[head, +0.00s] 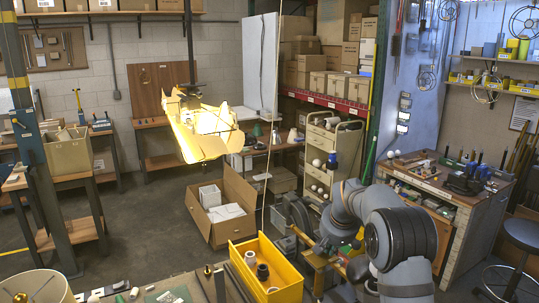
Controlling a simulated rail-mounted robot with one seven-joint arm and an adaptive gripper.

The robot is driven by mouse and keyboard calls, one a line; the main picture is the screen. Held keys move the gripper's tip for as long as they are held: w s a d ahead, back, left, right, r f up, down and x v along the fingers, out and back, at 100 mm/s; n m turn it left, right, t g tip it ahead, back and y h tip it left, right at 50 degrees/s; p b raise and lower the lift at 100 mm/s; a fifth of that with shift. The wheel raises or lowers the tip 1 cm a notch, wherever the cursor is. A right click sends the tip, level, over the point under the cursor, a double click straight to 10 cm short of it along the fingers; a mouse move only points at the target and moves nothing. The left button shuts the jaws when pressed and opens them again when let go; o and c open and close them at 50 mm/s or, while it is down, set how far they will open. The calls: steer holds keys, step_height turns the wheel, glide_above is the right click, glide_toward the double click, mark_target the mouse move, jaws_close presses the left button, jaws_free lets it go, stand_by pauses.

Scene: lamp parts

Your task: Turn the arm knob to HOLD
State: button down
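My blue-grey arm enters at the lower right of the head view and bends left over the area beside the yellow bin. Its far end points down among dark and brass-coloured parts, and I cannot make out the gripper's fingers or whether they hold anything. I cannot pick out the arm knob or any HOLD mark at this size. Brass-coloured bars (318,262) lie beside and below the arm.
A yellow bin (283,291) with white and dark round parts stands at bottom centre. An open cardboard box (222,228) is on the floor behind it. A workbench (445,185) and stool (524,237) are at right. Open floor lies at left.

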steer(key=shift+w+a, duration=0.15)
steer(key=shift+w, duration=0.15)
stand_by(0.5)
steer(key=shift+a, duration=0.2)
steer(key=shift+s+a+b, duration=0.15)
steer(key=shift+a+b, duration=0.25)
steer(key=shift+a, duration=0.8)
steer(key=shift+f+b, duration=0.15)
steer(key=shift+b, duration=0.45)
steer(key=shift+s, duration=0.15)
